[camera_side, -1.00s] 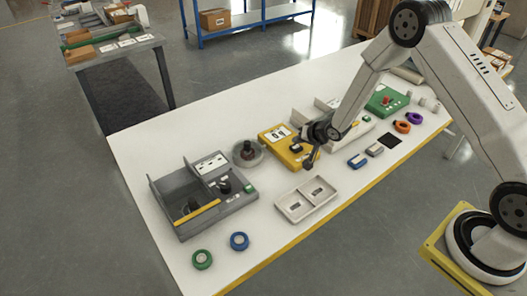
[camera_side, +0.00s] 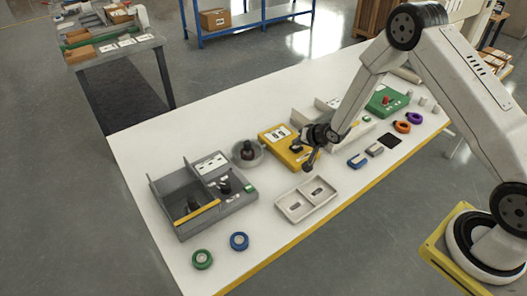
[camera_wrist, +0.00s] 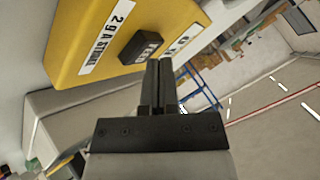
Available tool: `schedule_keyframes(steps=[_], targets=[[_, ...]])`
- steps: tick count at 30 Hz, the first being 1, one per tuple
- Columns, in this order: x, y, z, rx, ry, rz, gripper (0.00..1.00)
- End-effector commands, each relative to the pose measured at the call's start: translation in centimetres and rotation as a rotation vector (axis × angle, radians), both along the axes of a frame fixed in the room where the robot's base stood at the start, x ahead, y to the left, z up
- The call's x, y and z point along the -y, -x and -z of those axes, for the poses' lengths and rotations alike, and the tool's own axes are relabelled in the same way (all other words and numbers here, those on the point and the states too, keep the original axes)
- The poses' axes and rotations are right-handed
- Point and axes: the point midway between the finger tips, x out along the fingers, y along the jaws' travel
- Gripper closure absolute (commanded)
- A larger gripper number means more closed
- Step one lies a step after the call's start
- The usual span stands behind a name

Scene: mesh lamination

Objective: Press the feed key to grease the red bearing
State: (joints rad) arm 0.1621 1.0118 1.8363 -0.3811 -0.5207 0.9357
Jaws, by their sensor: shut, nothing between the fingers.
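The yellow box (camera_side: 277,139) stands mid-table with a white panel bearing dark marks on top. Its black key (camera_wrist: 141,46) shows in the wrist view, lettered in white, beside a white label strip. My gripper (camera_side: 309,166) is at the box's front right edge in the side view. In the wrist view my gripper's fingers (camera_wrist: 159,64) are shut and empty, their tips just beside and below the key. Whether they touch it I cannot tell. A dark reddish piece (camera_side: 248,147) sits in a round clear dish left of the box; I cannot tell whether it is the red bearing.
A grey divided tray (camera_side: 215,222) stands at left, and a pale two-pocket tray (camera_side: 291,211) lies in front of the box. A green box (camera_side: 377,106) with a red knob is at right.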

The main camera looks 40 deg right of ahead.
Motion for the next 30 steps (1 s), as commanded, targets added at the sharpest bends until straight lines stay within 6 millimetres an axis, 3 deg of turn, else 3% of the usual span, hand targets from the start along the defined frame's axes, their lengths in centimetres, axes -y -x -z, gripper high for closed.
schedule_keyframes(steps=[30], targets=[[0.00, 0.03, 0.87, -0.001, 0.000, -0.001, 1.00]])
